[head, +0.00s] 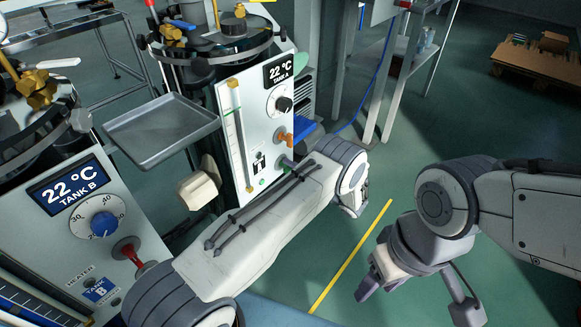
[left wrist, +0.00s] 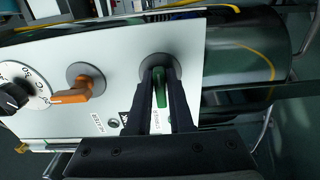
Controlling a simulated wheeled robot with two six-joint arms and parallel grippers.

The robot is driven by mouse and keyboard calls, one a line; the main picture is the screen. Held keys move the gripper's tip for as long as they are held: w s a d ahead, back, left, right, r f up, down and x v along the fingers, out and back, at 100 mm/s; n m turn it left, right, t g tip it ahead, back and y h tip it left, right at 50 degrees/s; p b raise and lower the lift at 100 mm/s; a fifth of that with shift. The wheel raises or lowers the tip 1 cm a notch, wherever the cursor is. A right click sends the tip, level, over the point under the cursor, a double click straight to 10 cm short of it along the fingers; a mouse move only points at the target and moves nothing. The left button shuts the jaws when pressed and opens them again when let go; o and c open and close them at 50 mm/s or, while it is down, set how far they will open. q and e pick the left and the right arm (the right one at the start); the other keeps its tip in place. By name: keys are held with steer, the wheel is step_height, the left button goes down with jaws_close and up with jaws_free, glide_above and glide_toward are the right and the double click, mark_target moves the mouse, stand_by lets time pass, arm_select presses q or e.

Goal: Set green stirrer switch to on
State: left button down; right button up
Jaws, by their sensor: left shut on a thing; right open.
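The green stirrer switch (left wrist: 160,92) is a short green lever on a round dark base on a white panel. In the left wrist view the lever points down the picture from its base. My left gripper (left wrist: 160,78) has one dark finger on each side of it and is shut on the lever. In the head view my left arm's forearm and wrist hide the left gripper and most of this switch. My right gripper (head: 418,294) is open and empty, low on the right over the floor, away from the panel.
An orange handle (left wrist: 80,92) and a black knob (left wrist: 12,96) sit beside the switch on the Tank A panel (head: 233,135). The Tank B panel (head: 66,232), with a blue knob and red handle, stands at left. A grey tray (head: 155,152) lies between. Open floor is at right.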

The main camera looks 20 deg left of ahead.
arm_select(q)
steer(key=shift+d, duration=0.15)
steer(key=c, duration=0.9)
jaws_free()
steer(key=p+v, duration=0.1)
steer(key=v, duration=0.9)
steer(key=shift+d, duration=0.15)
